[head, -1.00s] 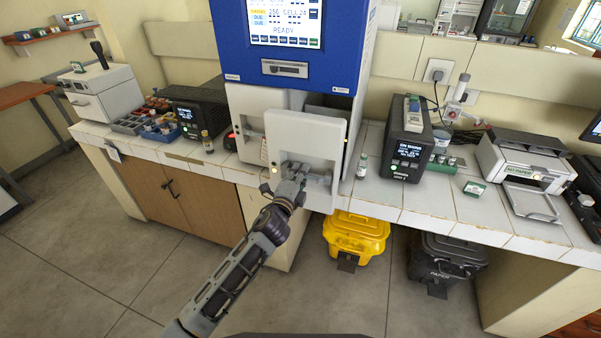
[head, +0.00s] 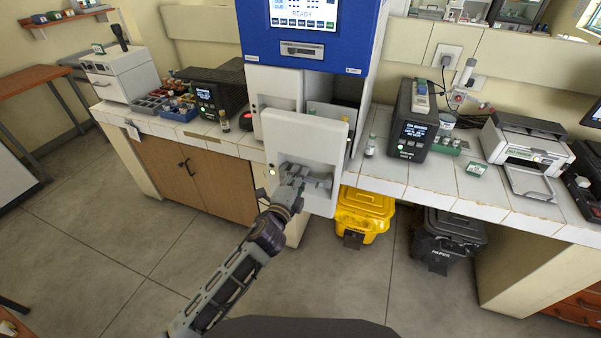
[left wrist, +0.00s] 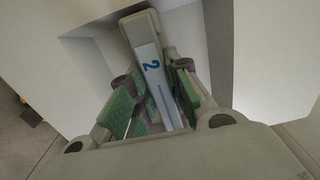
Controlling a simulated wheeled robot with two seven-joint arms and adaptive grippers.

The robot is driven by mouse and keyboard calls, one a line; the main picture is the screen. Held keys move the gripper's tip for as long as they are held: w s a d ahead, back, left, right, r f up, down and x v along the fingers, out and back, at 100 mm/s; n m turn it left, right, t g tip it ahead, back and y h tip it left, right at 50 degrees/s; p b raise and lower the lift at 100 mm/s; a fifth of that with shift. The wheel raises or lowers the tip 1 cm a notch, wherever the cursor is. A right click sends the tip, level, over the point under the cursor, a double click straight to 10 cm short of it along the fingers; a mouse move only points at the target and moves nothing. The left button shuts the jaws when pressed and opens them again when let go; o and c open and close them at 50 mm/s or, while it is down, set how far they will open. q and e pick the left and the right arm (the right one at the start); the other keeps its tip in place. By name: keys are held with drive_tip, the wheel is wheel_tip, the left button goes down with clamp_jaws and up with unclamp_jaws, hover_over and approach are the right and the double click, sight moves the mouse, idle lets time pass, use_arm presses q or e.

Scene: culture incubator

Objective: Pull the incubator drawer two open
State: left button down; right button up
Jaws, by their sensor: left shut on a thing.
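The incubator (head: 305,48) is a blue and white cabinet on the bench with a screen reading READY. Its right drawer front (head: 322,136), a white panel, stands out from the cabinet, and part of the drawer's inside shows behind its top edge. My left gripper (head: 300,180) is at the recess low on this panel. In the left wrist view, its green-padded fingers are shut on the drawer handle (left wrist: 152,68), a pale bar marked with a blue 2. The left drawer front (head: 272,112) sits further back. My right gripper is not in view.
A small vial (head: 370,146) stands on the bench just right of the drawer, beside a black device (head: 411,125). Another vial (head: 224,121) stands left of the incubator. A yellow bin (head: 362,212) and a black bin (head: 447,240) are under the bench. The floor in front is open.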

use_arm(q)
drive_tip(key=shift+s, duration=0.2)
drive_tip(key=c, duration=1.3)
unclamp_jaws()
drive_tip(key=shift+w, duration=0.1)
drive_tip(key=shift+v, duration=6.05)
drive_tip(key=shift+n, duration=0.4)
